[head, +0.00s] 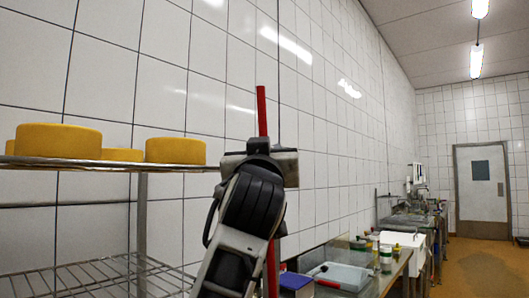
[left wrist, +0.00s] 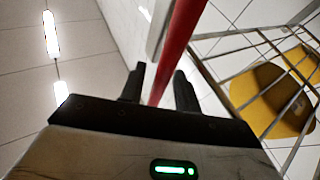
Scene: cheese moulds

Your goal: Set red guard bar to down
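The red guard bar (head: 262,110) stands close to upright in the head view. Its top shows above my left gripper (head: 258,160) and a lower stretch shows below it; my gripper and arm hide the middle. In the left wrist view the bar (left wrist: 179,45) runs down into the gap between the two dark fingers of my left gripper (left wrist: 159,86). The fingers are apart, with space visible on both sides of the bar, so the gripper looks open around or just before it. Contact cannot be told. My right gripper is not in view.
A metal rack (head: 100,164) with yellow cheeses (head: 58,140) stands at the left; it also shows in the left wrist view (left wrist: 232,72). A tiled wall (head: 330,130) is behind. A cluttered bench (head: 385,275) runs along the right, with a door (head: 482,190) beyond.

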